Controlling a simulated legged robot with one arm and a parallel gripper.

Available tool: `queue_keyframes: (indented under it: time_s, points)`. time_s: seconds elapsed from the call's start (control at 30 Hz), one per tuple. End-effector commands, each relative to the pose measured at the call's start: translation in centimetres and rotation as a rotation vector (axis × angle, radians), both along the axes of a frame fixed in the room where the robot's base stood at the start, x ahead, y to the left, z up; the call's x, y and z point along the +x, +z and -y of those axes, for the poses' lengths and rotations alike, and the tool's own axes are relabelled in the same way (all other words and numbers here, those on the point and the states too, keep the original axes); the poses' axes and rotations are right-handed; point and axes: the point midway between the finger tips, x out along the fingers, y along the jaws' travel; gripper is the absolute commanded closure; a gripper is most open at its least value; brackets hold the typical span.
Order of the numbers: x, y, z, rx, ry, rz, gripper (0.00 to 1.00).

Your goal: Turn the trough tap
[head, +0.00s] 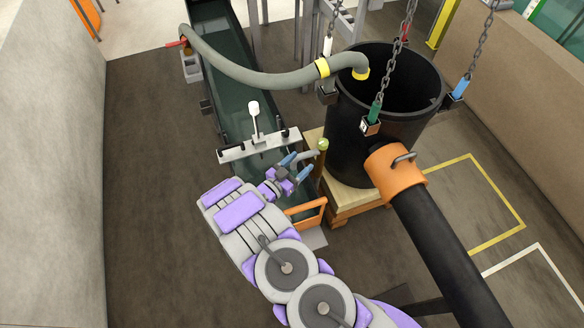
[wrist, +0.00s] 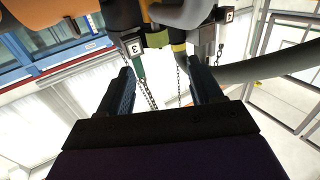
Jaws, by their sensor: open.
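My gripper (head: 297,161) is open in the head view, its two blue fingers apart, over the near end of the glass trough (head: 234,100). A small brass-yellow upright piece (head: 322,145) with a grey curved part beside it stands just right of the fingers, by the black tub; it may be the tap, but I cannot tell for sure. A red lever (head: 176,43) shows at the trough's far left, by the hose end. In the wrist view my gripper (wrist: 160,85) has nothing between its fingers; an olive band (wrist: 178,47) lies beyond them.
The black tub (head: 340,150) stands on a wooden pallet (head: 352,206), with hanging chains (head: 390,70) above it. A grey hose (head: 255,76) runs into the tub. A thick black pipe with an orange collar (head: 396,172) is at right. Floor (head: 150,180) left of the trough is clear.

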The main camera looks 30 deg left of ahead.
Motion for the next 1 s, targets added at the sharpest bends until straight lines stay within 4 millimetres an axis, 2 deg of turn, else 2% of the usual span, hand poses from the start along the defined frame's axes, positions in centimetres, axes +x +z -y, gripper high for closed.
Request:
queue_keyframes:
  time_s: [0.1, 0.3, 0.87, 1.0]
  points:
    - [-1.6, 0.0, -0.5, 0.000, 0.003, 0.000, 0.35]
    - [-2.7, 0.0, -0.7, 0.001, 0.001, 0.000, 0.35]
    - [-2.7, 0.0, -0.7, 0.001, 0.000, -0.001, 0.35]
    - [-1.7, 0.4, -1.1, 0.027, 0.007, -0.033, 0.35]
